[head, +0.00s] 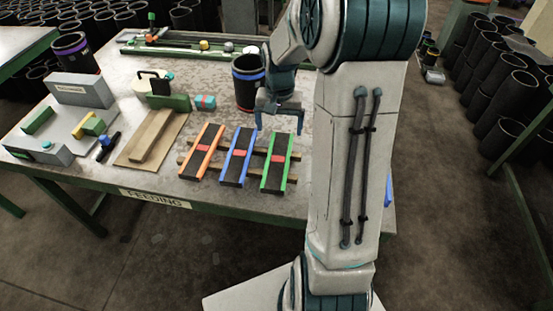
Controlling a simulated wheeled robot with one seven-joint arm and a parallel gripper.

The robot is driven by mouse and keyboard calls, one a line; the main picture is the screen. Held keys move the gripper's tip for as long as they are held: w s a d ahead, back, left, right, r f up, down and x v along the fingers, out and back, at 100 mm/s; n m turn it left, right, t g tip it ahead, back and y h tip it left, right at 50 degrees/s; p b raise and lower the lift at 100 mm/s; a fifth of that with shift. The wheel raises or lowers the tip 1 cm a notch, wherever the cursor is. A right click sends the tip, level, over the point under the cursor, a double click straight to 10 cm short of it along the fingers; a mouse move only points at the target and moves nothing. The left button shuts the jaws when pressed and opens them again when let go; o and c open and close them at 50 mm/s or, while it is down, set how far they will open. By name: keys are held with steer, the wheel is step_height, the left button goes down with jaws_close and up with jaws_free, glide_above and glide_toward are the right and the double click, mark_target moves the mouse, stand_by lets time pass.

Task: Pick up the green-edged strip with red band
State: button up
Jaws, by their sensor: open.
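The green-edged strip (275,175) lies on wooden slats on the table, at the right end of a row of three. It is black with green long edges and a red band (278,158) across its middle. My gripper (279,128) is open, with its fingers pointing down at the far end of this strip. It looks empty. I cannot tell its exact height above the strip, and no contact is clear.
A blue-edged strip (234,172) and an orange-edged strip (197,163) lie to the left on the same slats (218,154). A black sleeve (248,90) stands behind my gripper. A wooden board (133,153) and a grey fixture (80,90) are farther left.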

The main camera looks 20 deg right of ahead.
glide_toward(275, 174)
steer(key=w+d+f, duration=0.1)
steer(key=w+d, duration=0.2)
steer(key=shift+w+a+f+p, duration=0.15)
steer(key=shift+f+p, duration=0.35)
steer(key=shift+f, duration=0.95)
steer(key=shift+w+a+f+p, duration=0.15)
steer(key=shift+f+p, duration=0.35)
steer(key=shift+f, duration=0.9)
steer(key=shift+d, duration=0.1)
steer(key=c, duration=1.1)
